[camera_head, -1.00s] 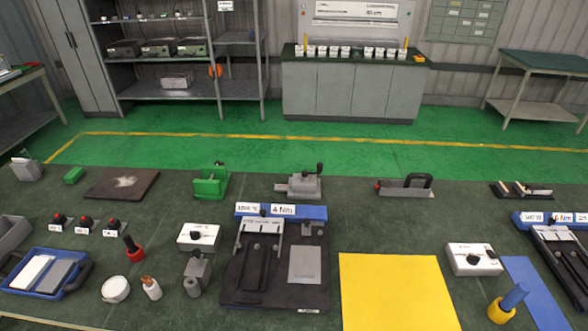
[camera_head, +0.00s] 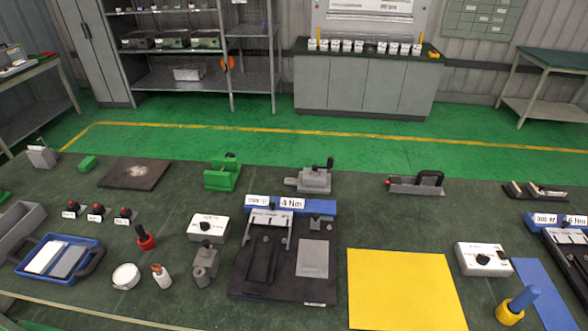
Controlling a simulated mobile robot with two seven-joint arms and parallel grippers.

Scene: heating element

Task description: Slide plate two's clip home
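A black fixture plate (camera_head: 262,284) with a blue back bar (camera_head: 318,207) sits near the middle of the bench, with a label reading 4 Nm. It carries a grey metal bracket (camera_head: 268,218) on its left and a light grey square (camera_head: 313,258) on its right. A second, similar black fixture (camera_head: 574,262) with a 6 Nm label is cut off at the right edge. I cannot tell which is plate two, and no clip can be made out for certain. Neither of my grippers is in view.
A yellow sheet (camera_head: 405,290) lies right of the middle fixture. A white dial box (camera_head: 208,228) and a grey block (camera_head: 205,262) stand on its left, another dial box (camera_head: 483,260) farther right. A blue tray (camera_head: 30,275) is at the left. A green block (camera_head: 222,174) stands behind.

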